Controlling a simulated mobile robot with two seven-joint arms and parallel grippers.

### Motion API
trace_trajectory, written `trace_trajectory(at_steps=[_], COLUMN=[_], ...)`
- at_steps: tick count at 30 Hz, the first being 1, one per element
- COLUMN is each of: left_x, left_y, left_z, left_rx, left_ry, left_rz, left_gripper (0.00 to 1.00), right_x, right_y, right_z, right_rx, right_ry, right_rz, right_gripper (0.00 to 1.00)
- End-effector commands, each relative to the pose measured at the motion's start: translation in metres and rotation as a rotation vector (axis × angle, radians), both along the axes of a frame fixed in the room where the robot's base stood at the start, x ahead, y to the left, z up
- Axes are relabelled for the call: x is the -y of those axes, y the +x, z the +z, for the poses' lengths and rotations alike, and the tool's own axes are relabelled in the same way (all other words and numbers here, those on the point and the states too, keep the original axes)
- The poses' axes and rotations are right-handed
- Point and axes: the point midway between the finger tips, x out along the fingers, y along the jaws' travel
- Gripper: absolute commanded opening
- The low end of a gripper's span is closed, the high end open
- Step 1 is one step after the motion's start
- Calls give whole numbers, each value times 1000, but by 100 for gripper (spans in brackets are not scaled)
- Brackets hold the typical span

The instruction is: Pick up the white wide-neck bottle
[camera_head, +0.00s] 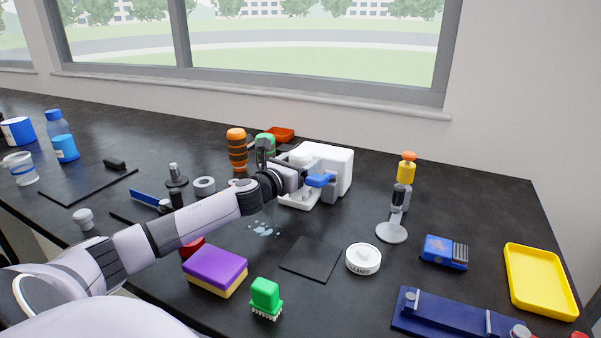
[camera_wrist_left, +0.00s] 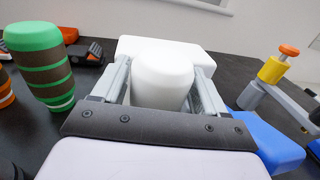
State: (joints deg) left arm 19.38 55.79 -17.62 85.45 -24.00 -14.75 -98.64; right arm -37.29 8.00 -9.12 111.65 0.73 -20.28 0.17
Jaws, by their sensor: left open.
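A white rounded object, which looks like the white wide-neck bottle (camera_wrist_left: 162,75), sits between the two fingers of my left gripper (camera_wrist_left: 165,85) in the left wrist view. The fingers are apart, one on each side of it; I cannot tell whether they touch it. In the head view my left gripper (camera_head: 283,178) reaches across the table to the white boxy device (camera_head: 338,165). There the bottle is hard to tell apart from the device and is partly hidden by the gripper. My right gripper is not in view.
An orange banded bottle (camera_head: 236,150) and a green banded bottle (camera_wrist_left: 40,65) stand left of the gripper. A blue part (camera_head: 320,180) is close on its right. A dark mat (camera_head: 312,259), white tin (camera_head: 363,260) and purple sponge (camera_head: 215,268) lie nearer.

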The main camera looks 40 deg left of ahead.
Motion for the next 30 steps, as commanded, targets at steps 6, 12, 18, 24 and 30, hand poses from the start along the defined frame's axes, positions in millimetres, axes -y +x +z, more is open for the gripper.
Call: trace_trajectory(at_steps=[6, 12, 18, 24, 30], left_x=[0, 0, 0, 0, 0], left_y=[0, 0, 0, 0, 0], left_z=[0, 1, 7, 31, 80], left_rx=[0, 1, 3, 4, 6], left_ry=[0, 0, 1, 6, 6], left_rz=[0, 0, -1, 0, -1], left_gripper=[34, 34, 34, 34, 34], right_x=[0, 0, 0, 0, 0], right_y=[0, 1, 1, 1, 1], right_z=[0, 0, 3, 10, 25], right_rx=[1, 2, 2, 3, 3], right_ry=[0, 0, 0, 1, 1], right_rz=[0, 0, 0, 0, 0], right_gripper=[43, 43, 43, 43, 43])
